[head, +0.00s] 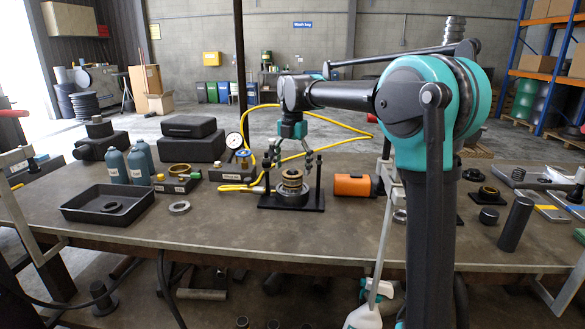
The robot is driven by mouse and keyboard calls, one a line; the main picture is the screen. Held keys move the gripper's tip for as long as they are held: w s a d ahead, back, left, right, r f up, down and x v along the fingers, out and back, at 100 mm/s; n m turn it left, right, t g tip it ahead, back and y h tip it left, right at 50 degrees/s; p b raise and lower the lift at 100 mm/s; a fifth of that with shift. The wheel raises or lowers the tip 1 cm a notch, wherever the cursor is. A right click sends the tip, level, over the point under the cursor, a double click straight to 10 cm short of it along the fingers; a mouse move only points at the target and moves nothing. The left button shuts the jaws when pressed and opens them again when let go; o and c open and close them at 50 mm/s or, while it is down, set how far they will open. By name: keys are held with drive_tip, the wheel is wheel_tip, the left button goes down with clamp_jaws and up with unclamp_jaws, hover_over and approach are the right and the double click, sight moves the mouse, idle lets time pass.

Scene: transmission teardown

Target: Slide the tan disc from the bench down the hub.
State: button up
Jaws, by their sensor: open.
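A stack of tan and dark discs (292,181) sits around the hub in the middle of the bench, in a grey round housing (292,196) on a black base plate (265,206). The uppermost tan disc (292,173) shows at the top of the stack; I cannot tell how far down the hub it sits. No separate tan disc clearly shows lying on the bench (225,235). My gripper (289,163) points down over the hub. Its fingers are spread apart, one to each side of the stack's top, and no disc shows lifted between them.
Two dark upright posts flank the hub closely. A yellow hose (345,126) loops behind my gripper. A grey ring (180,208) and a black tray (75,211) lie left. The bench front is mostly clear.

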wheel_tip(320, 180, up, 19)
drive_tip(key=shift+f, duration=0.15)
idle(0.8)
drive_tip(key=shift+f, duration=0.1)
drive_tip(key=shift+f, duration=5)
